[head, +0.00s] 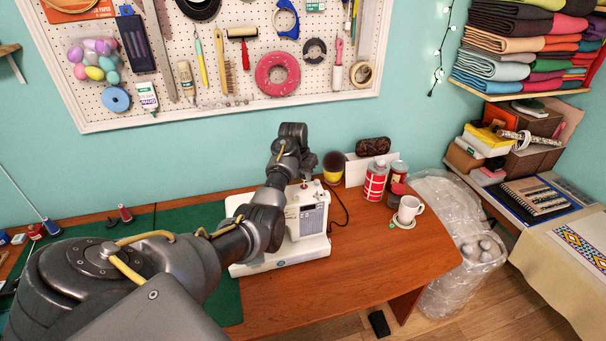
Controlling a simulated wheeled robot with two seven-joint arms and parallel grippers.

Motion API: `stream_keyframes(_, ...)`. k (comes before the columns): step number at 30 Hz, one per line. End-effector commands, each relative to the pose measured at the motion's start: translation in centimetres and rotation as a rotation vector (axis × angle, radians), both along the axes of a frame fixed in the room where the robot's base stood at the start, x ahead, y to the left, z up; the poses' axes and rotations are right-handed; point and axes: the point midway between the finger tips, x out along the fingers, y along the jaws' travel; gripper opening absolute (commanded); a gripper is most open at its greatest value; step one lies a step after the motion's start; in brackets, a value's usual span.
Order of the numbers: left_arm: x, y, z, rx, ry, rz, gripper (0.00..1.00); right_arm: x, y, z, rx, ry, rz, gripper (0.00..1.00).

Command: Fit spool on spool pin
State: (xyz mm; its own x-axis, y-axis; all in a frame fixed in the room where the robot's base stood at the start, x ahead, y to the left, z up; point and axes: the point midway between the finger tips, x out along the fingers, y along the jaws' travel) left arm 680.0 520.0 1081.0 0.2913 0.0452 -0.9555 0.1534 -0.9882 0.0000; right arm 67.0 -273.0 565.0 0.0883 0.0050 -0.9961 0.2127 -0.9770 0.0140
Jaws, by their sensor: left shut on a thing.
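The white sewing machine (307,222) stands on the wooden table, partly covered by my left arm. My left gripper (302,177) is above the top of the machine, pointing down. It is shut on the spool (304,185), of which only a small reddish part shows. The spool pin cannot be made out; the gripper and spool cover that area. I cannot tell whether the spool is around the pin or only above it. My right gripper is not in view.
A red-and-white can (375,182), a white mug (409,209) and a pincushion-like yellow-and-dark object (333,168) stand right of the machine. The table's front right is clear.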

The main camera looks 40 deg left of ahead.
Motion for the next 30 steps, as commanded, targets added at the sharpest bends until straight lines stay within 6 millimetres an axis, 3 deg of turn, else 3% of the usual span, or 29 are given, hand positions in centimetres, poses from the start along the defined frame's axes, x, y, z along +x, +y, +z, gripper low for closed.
stream_keyframes(30, -0.76, -0.12, 0.00, 0.000, 0.000, -0.001, 0.03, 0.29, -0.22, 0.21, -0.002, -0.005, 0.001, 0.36)
